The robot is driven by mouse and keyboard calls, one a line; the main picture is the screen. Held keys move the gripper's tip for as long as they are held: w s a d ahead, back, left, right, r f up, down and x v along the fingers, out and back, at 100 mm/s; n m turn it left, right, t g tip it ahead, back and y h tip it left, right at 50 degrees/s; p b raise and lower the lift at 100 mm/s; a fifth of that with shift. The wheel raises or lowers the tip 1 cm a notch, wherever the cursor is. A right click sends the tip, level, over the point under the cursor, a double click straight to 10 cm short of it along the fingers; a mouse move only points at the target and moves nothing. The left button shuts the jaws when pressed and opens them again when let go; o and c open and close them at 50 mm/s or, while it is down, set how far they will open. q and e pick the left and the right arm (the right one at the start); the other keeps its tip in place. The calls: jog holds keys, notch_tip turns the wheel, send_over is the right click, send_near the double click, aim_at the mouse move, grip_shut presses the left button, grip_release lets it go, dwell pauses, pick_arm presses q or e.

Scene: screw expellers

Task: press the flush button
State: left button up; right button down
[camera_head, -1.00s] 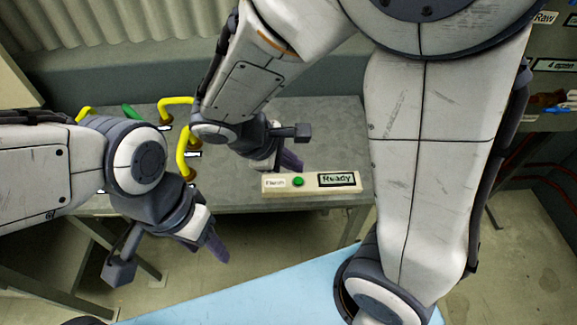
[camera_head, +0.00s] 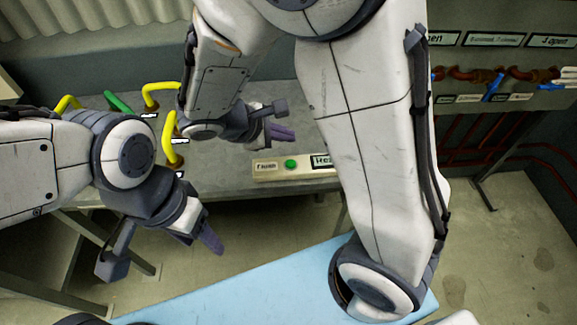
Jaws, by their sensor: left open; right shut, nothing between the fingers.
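The flush button is a round green button (camera_head: 291,164) on a long cream box (camera_head: 268,174) at the front edge of the grey workbench. A white label left of it appears to read "Flush". A dark-framed display (camera_head: 321,161) right of it is partly hidden by my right arm. My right gripper (camera_head: 276,122) is shut and empty, behind and above the box in the picture, apart from the button. My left gripper (camera_head: 162,248) is open and empty, low at the left, in front of the bench.
Yellow pipe handles (camera_head: 160,93) and a green one (camera_head: 118,103) rise from the bench at the left. A light blue surface (camera_head: 235,282) lies in front. At the right, a wall panel carries labels and valves (camera_head: 490,78). Floor at the far right is clear.

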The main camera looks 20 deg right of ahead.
aim_at(286, 165)
pick_arm(q)
jog(key=shift+f+b, duration=2.3)
jog(key=shift+f, duration=0.4)
pick_arm(e)
jog(key=shift+f, duration=3.15)
pick_arm(q)
jog(key=shift+f+b, duration=0.3)
jog(key=shift+f, duration=0.05)
pick_arm(e)
jog(key=shift+f, duration=0.4)
pick_arm(q)
jog(key=shift+f+b, duration=0.35)
pick_arm(e)
jog(key=shift+f, duration=0.45)
pick_arm(q)
jog(key=shift+r, duration=0.15)
pick_arm(e)
jog(key=shift+r, duration=0.15)
pick_arm(q)
jog(key=shift+r+p, duration=0.65)
jog(key=shift+p, duration=0.15)
pick_arm(e)
jog(key=shift+r, duration=0.75)
notch_tip(286, 165, up, 5)
jog(key=p, duration=0.4)
jog(key=shift+p, duration=0.35)
pick_arm(q)
notch_tip(286, 165, up, 4)
jog(key=shift+r, duration=0.25)
